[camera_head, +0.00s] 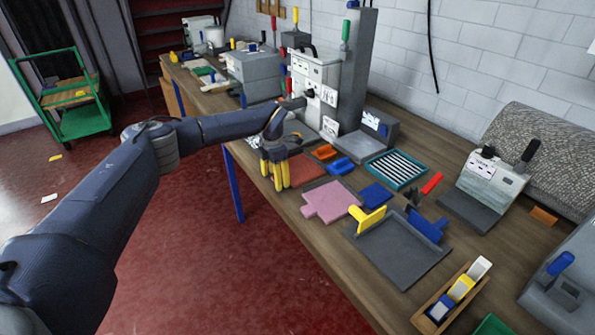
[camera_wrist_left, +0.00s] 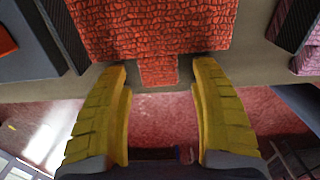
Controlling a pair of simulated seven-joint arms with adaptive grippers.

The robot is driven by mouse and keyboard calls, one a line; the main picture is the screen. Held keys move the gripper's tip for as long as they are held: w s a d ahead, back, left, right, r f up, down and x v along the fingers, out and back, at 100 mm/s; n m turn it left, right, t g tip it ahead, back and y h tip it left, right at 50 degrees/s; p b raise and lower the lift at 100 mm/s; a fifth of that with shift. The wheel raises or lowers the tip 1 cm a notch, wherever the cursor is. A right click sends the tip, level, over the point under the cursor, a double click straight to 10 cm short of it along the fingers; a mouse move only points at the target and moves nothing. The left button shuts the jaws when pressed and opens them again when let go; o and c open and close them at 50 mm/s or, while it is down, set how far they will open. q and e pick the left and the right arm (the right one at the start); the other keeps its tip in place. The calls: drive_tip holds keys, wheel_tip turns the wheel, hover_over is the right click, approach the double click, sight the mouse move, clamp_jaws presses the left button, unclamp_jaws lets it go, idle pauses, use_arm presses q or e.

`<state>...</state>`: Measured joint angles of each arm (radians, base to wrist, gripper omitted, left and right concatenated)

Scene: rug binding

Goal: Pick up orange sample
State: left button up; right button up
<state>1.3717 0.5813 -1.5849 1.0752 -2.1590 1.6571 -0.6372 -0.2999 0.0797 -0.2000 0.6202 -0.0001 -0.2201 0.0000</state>
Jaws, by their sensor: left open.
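The orange sample (camera_head: 305,168) is a flat textured red-orange piece on the workbench, partly hidden behind my left gripper in the head view. In the left wrist view the sample (camera_wrist_left: 150,30) fills the top middle, and its narrow tab (camera_wrist_left: 158,70) points toward me, between the fingertips. My left gripper (camera_head: 277,182) has yellow fingers pointing down at the bench's front edge beside the sample. In the left wrist view the gripper (camera_wrist_left: 160,78) is open, with a finger on either side of the tab and no visible contact. My right gripper is not in view.
A pink sample (camera_head: 331,201) lies right of the orange one. A small orange block (camera_head: 326,152) and blue block (camera_head: 341,165) lie behind. A dark tray (camera_head: 400,255) with yellow- and blue-handled tools sits nearer. A grey machine (camera_head: 316,75) stands behind the gripper.

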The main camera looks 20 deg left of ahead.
use_arm(q)
drive_tip(key=shift+o, duration=0.2)
drive_tip(key=shift+f, duration=0.1)
drive_tip(key=c, duration=1.4)
drive_tip(key=shift+o, duration=0.2)
